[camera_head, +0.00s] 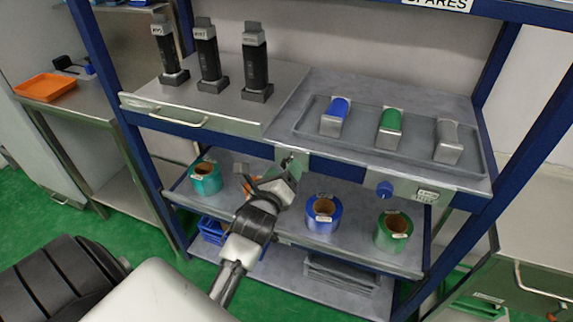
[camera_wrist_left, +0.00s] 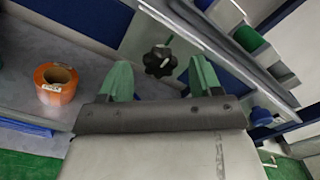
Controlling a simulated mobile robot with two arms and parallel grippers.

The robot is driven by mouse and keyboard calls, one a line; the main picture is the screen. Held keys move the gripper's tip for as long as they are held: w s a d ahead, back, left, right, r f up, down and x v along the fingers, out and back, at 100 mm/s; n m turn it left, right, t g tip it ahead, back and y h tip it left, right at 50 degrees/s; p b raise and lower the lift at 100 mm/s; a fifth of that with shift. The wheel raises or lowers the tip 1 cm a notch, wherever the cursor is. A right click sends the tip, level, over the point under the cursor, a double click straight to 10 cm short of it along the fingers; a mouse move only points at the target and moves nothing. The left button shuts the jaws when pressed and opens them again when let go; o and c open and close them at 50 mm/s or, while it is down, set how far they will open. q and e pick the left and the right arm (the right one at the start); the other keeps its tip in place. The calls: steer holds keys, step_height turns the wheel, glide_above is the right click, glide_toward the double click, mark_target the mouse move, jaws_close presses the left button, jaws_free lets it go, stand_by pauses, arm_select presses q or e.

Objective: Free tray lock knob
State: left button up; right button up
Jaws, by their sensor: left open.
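A black star-shaped lock knob (camera_wrist_left: 160,61) stands out from a grey metal plate on the shelf front, in the left wrist view. In the head view this plate (camera_head: 291,158) is below the shelf top, partly hidden by my gripper. My left gripper (camera_wrist_left: 161,82) is open, its green fingers spread to either side of the knob with gaps on both sides. In the head view the left gripper (camera_head: 284,174) is close in front of the plate. The grey tray (camera_head: 308,125) lies on the shelf above. My right gripper is not in view.
Black upright tools (camera_head: 206,62) stand on a drawer-like platform at left. Blue, green and grey pieces lie in the tray. A blue knob (camera_head: 385,189) is on the front panel at right. Tape rolls, such as the blue one (camera_head: 323,211) and orange one (camera_wrist_left: 55,84), sit below.

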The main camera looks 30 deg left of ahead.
arm_select(q)
steer(key=shift+x, duration=1.05)
steer(key=c, duration=0.9)
